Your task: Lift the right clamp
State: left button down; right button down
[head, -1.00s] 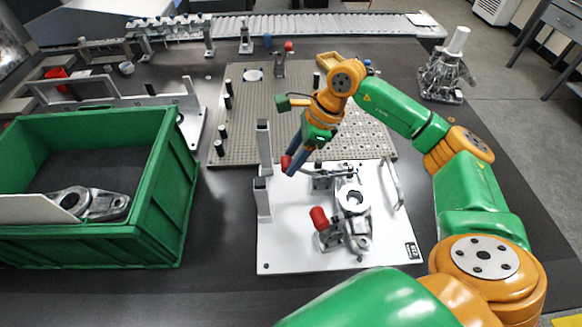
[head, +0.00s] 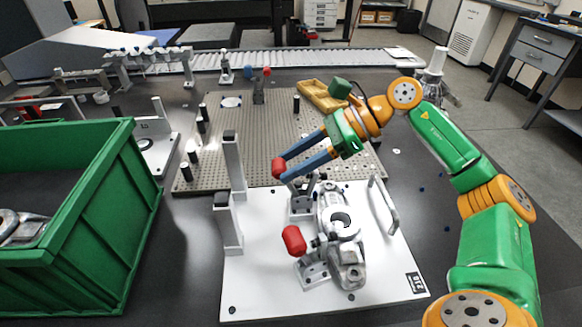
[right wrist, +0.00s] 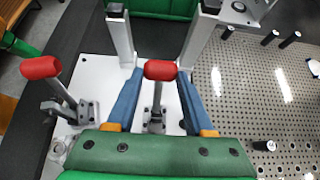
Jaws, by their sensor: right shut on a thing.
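Two toggle clamps with red handles stand on the white plate (head: 255,290). The rear clamp's red handle (head: 278,168) sits between the blue fingertips of my right gripper (head: 283,171), which is shut on it. In the right wrist view that handle (right wrist: 160,70) is centred between the fingers, with its metal lever running down behind them. The front clamp's red handle (head: 293,240) stands free, nearer the camera; it also shows at the left of the right wrist view (right wrist: 41,67). A grey metal casting (head: 343,240) lies beside both clamps. My left gripper is not in view.
Two grey posts (head: 233,170) rise at the plate's left edge, close to the held handle. A plate handle (head: 384,205) stands at the right. A green crate (head: 95,240) is at the left, and a perforated board (head: 250,130) lies behind.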

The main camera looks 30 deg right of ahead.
jog(key=shift+s+d+f, duration=0.1)
jog(key=shift+s+d, duration=0.05)
jog(key=shift+d, duration=0.1)
jog(key=c, duration=0.6)
grip_release()
jog(key=o, duration=0.3)
jog(key=shift+s+d, duration=0.1)
jog(key=shift+d, duration=0.1)
jog(key=shift+v, duration=3.65)
